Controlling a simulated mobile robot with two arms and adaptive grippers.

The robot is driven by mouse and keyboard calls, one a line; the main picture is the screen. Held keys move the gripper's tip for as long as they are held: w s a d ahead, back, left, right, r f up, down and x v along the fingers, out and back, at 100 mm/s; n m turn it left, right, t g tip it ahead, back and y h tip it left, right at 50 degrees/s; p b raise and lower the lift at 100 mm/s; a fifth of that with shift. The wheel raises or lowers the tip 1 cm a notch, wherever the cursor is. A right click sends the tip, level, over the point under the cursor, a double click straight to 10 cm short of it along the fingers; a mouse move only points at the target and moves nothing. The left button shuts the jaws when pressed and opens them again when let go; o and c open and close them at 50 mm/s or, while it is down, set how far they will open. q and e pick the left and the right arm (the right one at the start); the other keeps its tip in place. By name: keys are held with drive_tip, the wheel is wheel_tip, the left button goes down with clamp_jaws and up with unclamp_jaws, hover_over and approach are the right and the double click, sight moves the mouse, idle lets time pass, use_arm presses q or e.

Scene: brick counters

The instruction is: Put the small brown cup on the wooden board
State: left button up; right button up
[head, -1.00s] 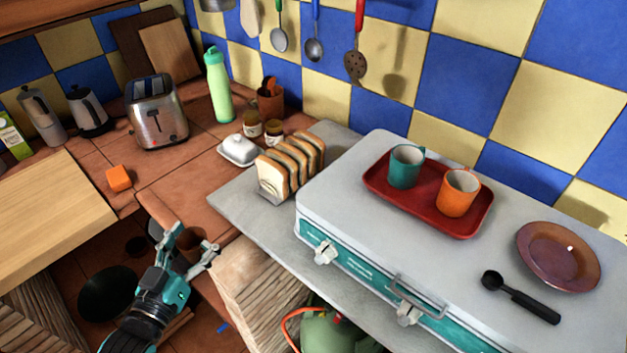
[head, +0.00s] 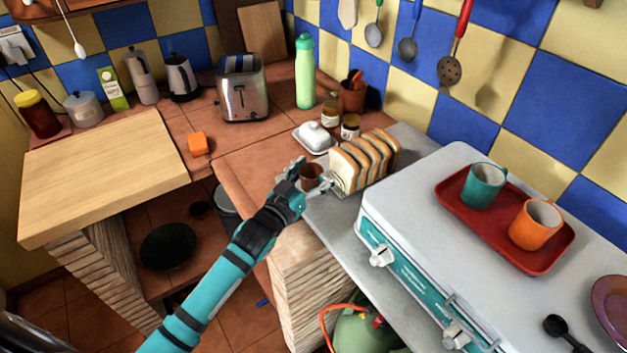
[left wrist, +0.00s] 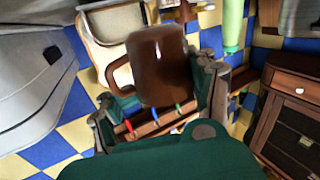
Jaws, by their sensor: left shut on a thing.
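The small brown cup (head: 311,174) is between the fingers of my left gripper (head: 315,177), which is shut on it. In the head view they are over the tiled counter's edge, just left of the sliced bread. The cup's height above the counter is hard to tell. The left wrist view shows the cup (left wrist: 163,62) with its handle to the left, between the fingers (left wrist: 162,100). A broad light wooden board (head: 100,165) lies on the left counter, bare on top, well left of the gripper. My right gripper is not in view.
Sliced bread in a rack (head: 362,160), a white butter dish (head: 314,137) and jars stand close to the gripper. A red tray (head: 505,220) with two cups is at right.

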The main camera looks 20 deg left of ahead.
sight(313, 183)
use_arm(q)
drive_tip(key=shift+f, duration=1.9)
drive_tip(key=o, duration=1.5)
drive_tip(key=shift+r, duration=0.1)
